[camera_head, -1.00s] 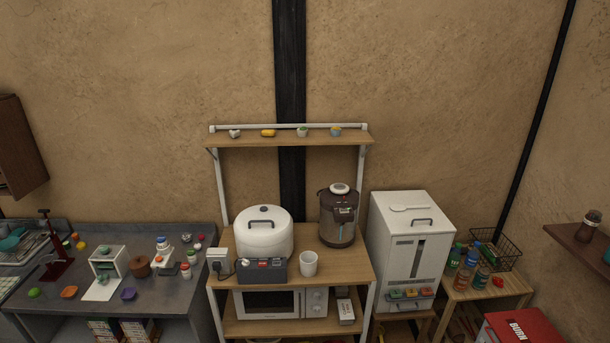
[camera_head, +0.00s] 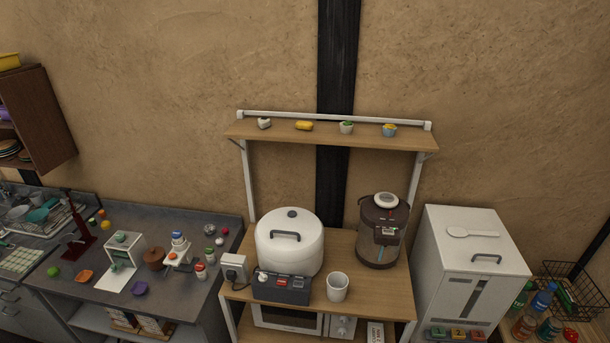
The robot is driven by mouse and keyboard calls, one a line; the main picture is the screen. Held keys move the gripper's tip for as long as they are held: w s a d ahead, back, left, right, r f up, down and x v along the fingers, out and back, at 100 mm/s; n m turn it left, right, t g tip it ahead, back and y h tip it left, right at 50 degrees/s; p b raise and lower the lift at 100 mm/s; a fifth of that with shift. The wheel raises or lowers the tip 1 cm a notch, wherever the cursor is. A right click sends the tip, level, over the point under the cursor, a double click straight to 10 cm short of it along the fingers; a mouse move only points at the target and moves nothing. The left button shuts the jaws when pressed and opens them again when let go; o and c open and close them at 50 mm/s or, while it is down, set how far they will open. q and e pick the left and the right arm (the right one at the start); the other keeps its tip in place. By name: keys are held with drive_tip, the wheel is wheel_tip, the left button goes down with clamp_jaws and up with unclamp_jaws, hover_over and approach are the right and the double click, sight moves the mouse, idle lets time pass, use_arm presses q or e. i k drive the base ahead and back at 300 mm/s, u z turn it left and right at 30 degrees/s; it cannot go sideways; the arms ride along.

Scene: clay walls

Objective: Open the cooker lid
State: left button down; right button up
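The white rice cooker (camera_head: 289,252) stands on the wooden shelf unit, left of centre. Its domed lid (camera_head: 290,226) is shut, with a dark handle (camera_head: 285,236) on the front of the dome and a small dark round spot on top. A dark grey control box (camera_head: 282,287) with a red switch sits at its front. Neither of my grippers shows in the head view.
A white cup (camera_head: 338,287) stands right of the control box, and a brown water boiler (camera_head: 383,231) stands behind it. A narrow upper shelf (camera_head: 330,135) holds small items above the cooker. A white rice bin (camera_head: 469,262) is at the right; a cluttered grey counter (camera_head: 150,225) is at the left.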

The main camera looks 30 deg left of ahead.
sight(289, 228)
drive_tip(key=u, duration=0.25)
drive_tip(key=i, duration=0.75)
drive_tip(key=u, duration=0.55)
